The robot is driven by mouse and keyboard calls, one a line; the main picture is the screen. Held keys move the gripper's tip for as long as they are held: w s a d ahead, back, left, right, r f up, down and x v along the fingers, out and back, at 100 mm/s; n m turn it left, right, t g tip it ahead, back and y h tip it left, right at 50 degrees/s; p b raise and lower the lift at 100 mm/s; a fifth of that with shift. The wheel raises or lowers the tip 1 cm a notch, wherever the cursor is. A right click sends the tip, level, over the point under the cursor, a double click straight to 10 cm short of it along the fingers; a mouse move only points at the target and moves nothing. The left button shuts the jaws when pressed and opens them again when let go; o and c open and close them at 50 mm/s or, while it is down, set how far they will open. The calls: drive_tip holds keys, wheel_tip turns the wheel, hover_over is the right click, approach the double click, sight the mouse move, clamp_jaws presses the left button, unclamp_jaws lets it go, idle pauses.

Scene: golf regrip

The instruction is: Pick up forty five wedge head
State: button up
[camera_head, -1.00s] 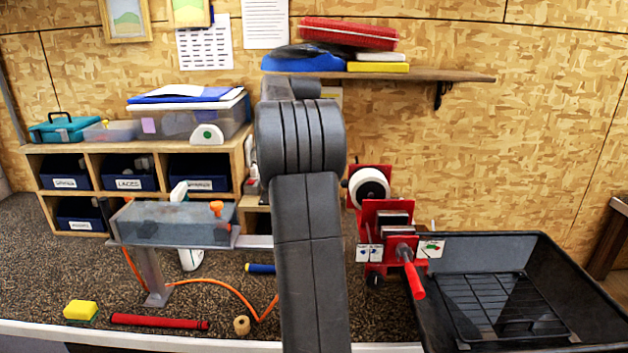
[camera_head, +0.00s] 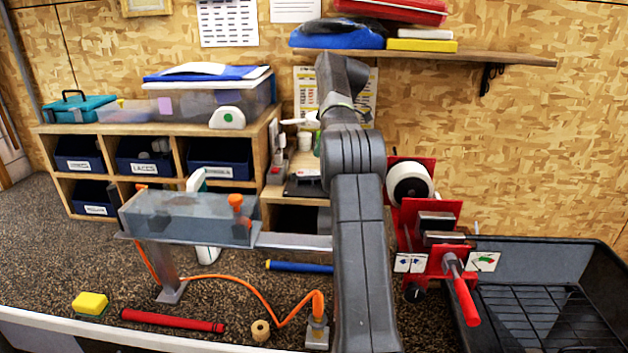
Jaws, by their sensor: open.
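I cannot make out a forty five wedge head in this view. Small grey shapes (camera_head: 160,146) show in the middle top bin of the wooden cubby shelf, too small to identify. My arm rises from the bottom edge right of centre and bends at the top in front of the back wall. My gripper does not show; the arm's end is hidden behind its own links.
The cubby shelf (camera_head: 127,130) holds dark blue labelled bins. A grey trough (camera_head: 188,217) stands in front of it. A red clamp device (camera_head: 445,262) and a black tray (camera_head: 560,262) are at right. A red bar (camera_head: 172,320) and yellow sponge (camera_head: 90,302) lie in front.

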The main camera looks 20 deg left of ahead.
sight(307, 173)
drive_tip(key=x, duration=0.9)
drive_tip(key=shift+a, duration=0.15)
drive_tip(key=shift+r, duration=0.1)
drive_tip(key=c, duration=1.1)
